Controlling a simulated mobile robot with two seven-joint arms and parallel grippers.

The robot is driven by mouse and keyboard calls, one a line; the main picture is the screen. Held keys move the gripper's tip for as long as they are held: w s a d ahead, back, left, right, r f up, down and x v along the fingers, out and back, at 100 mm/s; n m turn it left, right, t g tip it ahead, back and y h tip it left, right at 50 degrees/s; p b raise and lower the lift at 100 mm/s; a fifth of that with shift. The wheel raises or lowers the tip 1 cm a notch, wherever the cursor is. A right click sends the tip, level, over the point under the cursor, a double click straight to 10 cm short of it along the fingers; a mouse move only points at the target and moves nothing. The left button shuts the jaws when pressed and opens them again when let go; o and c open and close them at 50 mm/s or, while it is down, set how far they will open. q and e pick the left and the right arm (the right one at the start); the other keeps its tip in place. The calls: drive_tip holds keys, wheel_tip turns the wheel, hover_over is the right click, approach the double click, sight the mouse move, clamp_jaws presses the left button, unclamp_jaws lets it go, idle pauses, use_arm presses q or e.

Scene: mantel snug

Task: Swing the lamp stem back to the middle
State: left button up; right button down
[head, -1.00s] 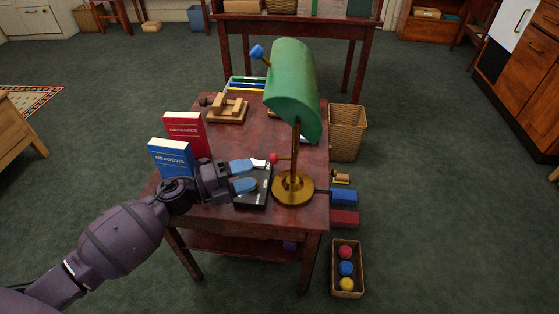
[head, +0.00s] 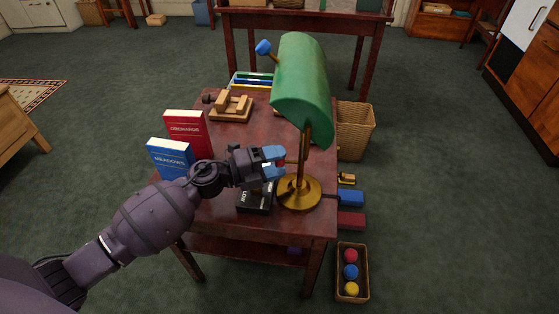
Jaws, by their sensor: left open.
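The lamp stands at the right front of the red-brown table, with a green shade (head: 302,85), a brass stem (head: 303,160) and a round brass base (head: 299,193). A blue knob (head: 263,47) sticks out left of the shade. My right gripper is not in view.
A red book (head: 187,131) and a blue book (head: 169,160) stand upright at the table's left. A black box (head: 256,198) lies below my left gripper. A wooden piece (head: 232,106) sits farther back. A wicker basket (head: 355,130) stands right of the table.

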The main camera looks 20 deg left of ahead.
use_arm(q)
drive_tip(key=shift+w+d, duration=0.15)
drive_tip(key=shift+d, duration=0.05)
drive_tip(key=shift+w, duration=0.1)
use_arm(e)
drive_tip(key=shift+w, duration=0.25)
use_arm(q)
drive_tip(key=shift+c, duration=0.4)
clamp_jaws()
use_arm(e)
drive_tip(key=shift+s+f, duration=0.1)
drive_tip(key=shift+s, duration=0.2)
